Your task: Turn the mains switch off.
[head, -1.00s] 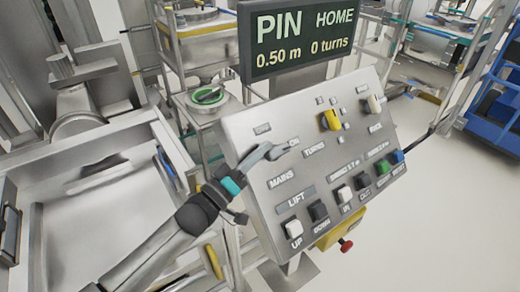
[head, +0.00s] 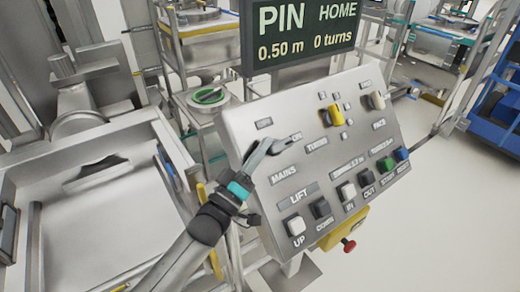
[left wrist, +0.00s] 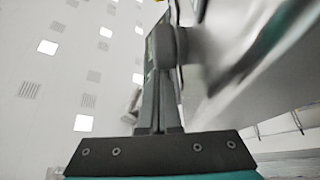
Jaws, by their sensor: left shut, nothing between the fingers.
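The mains switch sits on the sloped grey control panel (head: 235,125), above the MAINS label (head: 284,172) and between the OFF label (head: 263,123) and the ON label (head: 297,135). My left gripper (head: 268,146) covers most of it in the head view, so its setting is hard to read. The gripper's fingers are shut and empty, with their tips at the switch; I cannot tell whether they touch it. The left wrist view shows the shut fingers (left wrist: 158,85) close beside the blurred panel face. My right gripper is not in view.
A yellow box with a red emergency knob (head: 348,246) hangs below. The display (head: 300,36) reads PIN HOME.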

